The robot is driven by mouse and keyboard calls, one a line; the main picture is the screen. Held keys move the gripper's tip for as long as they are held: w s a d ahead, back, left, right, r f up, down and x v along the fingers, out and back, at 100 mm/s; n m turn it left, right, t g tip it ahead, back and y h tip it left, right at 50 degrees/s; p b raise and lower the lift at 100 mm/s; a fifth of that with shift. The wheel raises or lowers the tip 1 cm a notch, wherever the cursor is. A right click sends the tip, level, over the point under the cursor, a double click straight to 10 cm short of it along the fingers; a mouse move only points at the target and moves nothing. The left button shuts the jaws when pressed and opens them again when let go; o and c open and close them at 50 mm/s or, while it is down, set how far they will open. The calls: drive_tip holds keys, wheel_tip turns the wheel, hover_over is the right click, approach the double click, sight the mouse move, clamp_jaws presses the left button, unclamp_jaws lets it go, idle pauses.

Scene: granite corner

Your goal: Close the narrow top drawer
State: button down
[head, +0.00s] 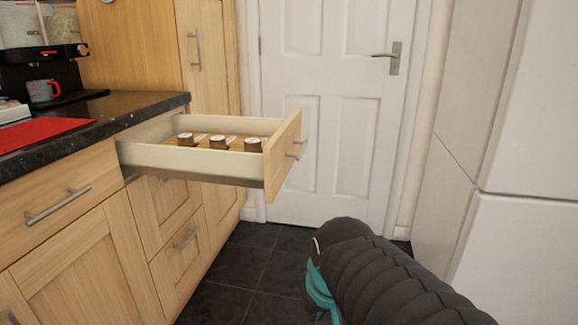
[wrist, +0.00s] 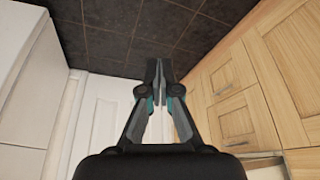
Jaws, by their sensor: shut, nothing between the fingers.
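The narrow top drawer (head: 190,160) is pulled far out of the wooden cabinet in the head view. Its wooden front (head: 284,155) with a bar handle (head: 297,149) faces right, towards the white door. Several small lidded jars lie on a wooden insert inside it; three lids show. My gripper (wrist: 158,78) is in the wrist view with its fingers together and nothing between them, over the dark floor. In the head view my dark arm fills the lower right, and the fingertips do not show. The gripper appears clear of the drawer.
A black counter (head: 90,135) with a red mat (head: 40,132) lies above the cabinets at left. Lower drawers (head: 182,250) and cupboard doors are shut. The white door (head: 330,120) stands behind, and a tall white unit (head: 510,130) bounds the right. Dark floor tiles (head: 250,265) between are clear.

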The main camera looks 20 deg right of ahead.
sight(277, 169)
drive_tip(key=w+d+r+m+t+y+b, duration=0.15)
drive_tip(key=w+d+r+m+y, duration=0.25)
drive_tip(key=w+d+m, duration=0.55)
drive_tip(key=w+d+r+m+t+y, duration=0.2)
drive_tip(key=w+d+r+m+y, duration=0.25)
drive_tip(key=w+d+m, duration=0.55)
wheel_tip(277, 169, up, 9)
drive_tip(key=a+m+y, duration=0.2)
drive_tip(key=m+y, duration=0.1)
drive_tip(key=y, duration=0.1)
drive_tip(key=shift+t, duration=0.45)
drive_tip(key=x, duration=0.4)
drive_tip(key=b+x, duration=0.1)
drive_tip(key=x, duration=0.3)
drive_tip(key=r+b+x, duration=0.1)
drive_tip(key=x, duration=0.3)
drive_tip(key=shift+w+a, duration=0.2)
drive_tip(key=shift+w, duration=0.1)
drive_tip(key=shift+w+a, duration=0.35)
drive_tip(key=shift+a, duration=0.15)
drive_tip(key=shift+w+a, duration=0.1)
